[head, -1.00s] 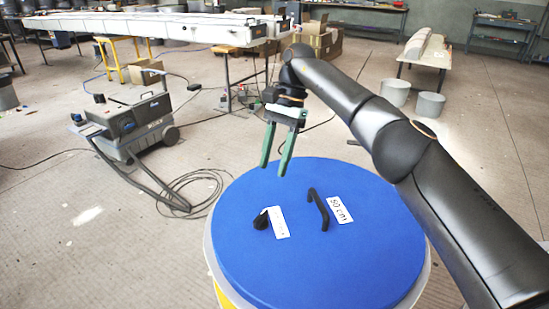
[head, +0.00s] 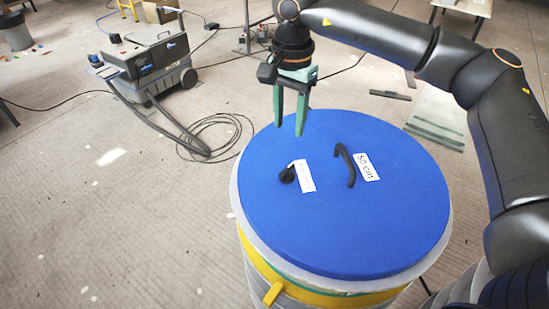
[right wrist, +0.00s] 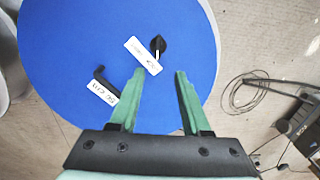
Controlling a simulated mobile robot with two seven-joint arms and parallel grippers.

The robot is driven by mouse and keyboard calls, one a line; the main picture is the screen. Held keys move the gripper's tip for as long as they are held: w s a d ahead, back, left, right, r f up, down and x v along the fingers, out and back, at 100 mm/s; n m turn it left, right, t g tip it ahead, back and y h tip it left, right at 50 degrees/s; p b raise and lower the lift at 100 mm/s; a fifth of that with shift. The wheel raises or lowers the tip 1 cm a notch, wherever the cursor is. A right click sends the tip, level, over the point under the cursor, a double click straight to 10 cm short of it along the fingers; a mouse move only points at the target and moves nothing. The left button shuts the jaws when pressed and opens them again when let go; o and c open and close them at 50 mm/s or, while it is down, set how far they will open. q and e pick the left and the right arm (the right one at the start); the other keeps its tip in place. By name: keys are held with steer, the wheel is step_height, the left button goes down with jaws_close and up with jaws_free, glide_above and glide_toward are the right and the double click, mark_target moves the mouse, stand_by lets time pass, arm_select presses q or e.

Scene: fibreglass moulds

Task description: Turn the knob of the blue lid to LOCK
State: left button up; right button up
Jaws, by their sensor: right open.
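The blue lid (head: 345,225) lies on a round drum with a yellow band. Its small black knob (head: 287,175) sits left of the lid's middle, beside a white label (head: 304,176) whose print is too small to read. In the right wrist view the knob (right wrist: 158,45) lies beyond my fingertips, with a white line on it. A black bar handle (head: 346,165) stands right of the knob, next to a "60 cm" label (head: 366,167). My right gripper (head: 289,130) is open and empty, above the lid's far edge, pointing down and apart from the knob. My left gripper is out of view.
A grey wheeled machine (head: 148,68) with a long handle stands on the floor at the back left. A coiled black cable (head: 212,135) lies left of the drum. Flat panels (head: 438,115) lie on the floor behind right. The floor at left is mostly clear.

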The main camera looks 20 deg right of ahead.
mark_target(288, 169)
steer(key=f, duration=0.8)
steer(key=f+b, duration=0.1)
steer(key=f, duration=0.3)
steer(key=shift+s+f, duration=0.3)
steer(key=shift+f, duration=0.05)
jaws_close()
